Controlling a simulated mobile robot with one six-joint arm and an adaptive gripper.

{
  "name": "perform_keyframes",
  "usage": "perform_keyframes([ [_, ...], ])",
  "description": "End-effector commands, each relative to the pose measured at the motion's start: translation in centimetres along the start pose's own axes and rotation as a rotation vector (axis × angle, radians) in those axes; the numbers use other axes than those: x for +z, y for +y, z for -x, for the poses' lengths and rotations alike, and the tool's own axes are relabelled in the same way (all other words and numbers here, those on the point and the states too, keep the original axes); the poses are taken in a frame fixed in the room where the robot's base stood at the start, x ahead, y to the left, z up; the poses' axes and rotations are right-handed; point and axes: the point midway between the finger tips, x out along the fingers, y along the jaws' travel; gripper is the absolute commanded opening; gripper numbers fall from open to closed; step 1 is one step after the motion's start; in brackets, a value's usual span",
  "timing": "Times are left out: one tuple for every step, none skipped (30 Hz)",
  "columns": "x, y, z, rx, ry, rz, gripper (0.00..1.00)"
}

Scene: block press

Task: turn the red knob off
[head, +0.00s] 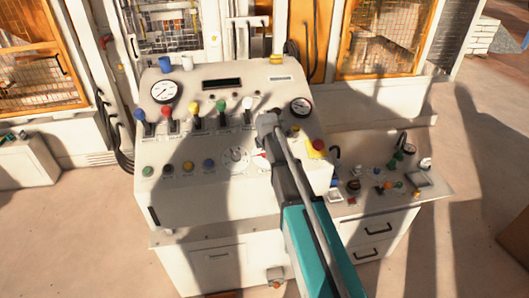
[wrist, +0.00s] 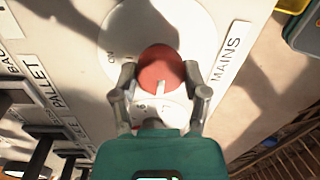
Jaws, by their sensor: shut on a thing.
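The red knob (wrist: 160,66) is a round cap with a white pointer line, set on a white round dial plate (wrist: 190,25) on the sloped panel. A MAINS label (wrist: 226,60) is beside the plate. ON is printed at the plate's upper left in the wrist view; other lettering below the knob is partly hidden. The pointer line points down towards that lettering. My gripper (wrist: 159,78) is shut on the red knob, one finger on each side. In the head view my gripper (head: 268,124) is at the right part of the console and hides the knob.
The console (head: 240,205) carries colored levers (head: 196,118), a row of buttons (head: 188,166), gauges (head: 163,91) and a round dial (head: 235,157). A lower side bench (head: 400,150) with small controls stands at right. Open floor (head: 470,225) lies beyond it.

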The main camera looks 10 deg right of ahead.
Motion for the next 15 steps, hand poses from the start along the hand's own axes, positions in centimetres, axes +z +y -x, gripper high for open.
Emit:
perform_keyframes([
  [-0.03,-0.16,-0.01,-0.003,-0.001,0.014,0.11],
  [-0.03,-0.16,-0.01,-0.003,-0.001,0.021,0.11],
  [-0.03,-0.17,0.0,-0.003,-0.002,0.028,0.11],
  [-0.03,-0.16,0.0,-0.003,-0.002,0.033,0.11],
  [-0.03,-0.16,0.0,-0.003,-0.002,0.036,0.11],
  [-0.03,-0.16,0.0,-0.003,-0.002,0.04,0.11],
  [-0.03,-0.16,0.0,-0.003,-0.002,0.042,0.11],
  [-0.03,-0.16,0.0,-0.003,-0.002,0.043,0.11],
  [-0.03,-0.16,0.0,-0.003,-0.002,0.044,0.11],
  [-0.03,-0.16,0.0,-0.003,-0.002,0.044,0.11],
  [-0.03,-0.16,0.0,-0.003,-0.002,0.044,0.11],
  [-0.03,-0.16,0.0,-0.003,-0.002,0.044,0.11],
  [-0.03,-0.17,0.0,-0.003,-0.002,0.044,0.11],
  [-0.04,-0.17,0.0,-0.003,-0.002,0.044,0.11],
  [-0.04,-0.17,0.0,-0.003,-0.002,0.044,0.11],
])
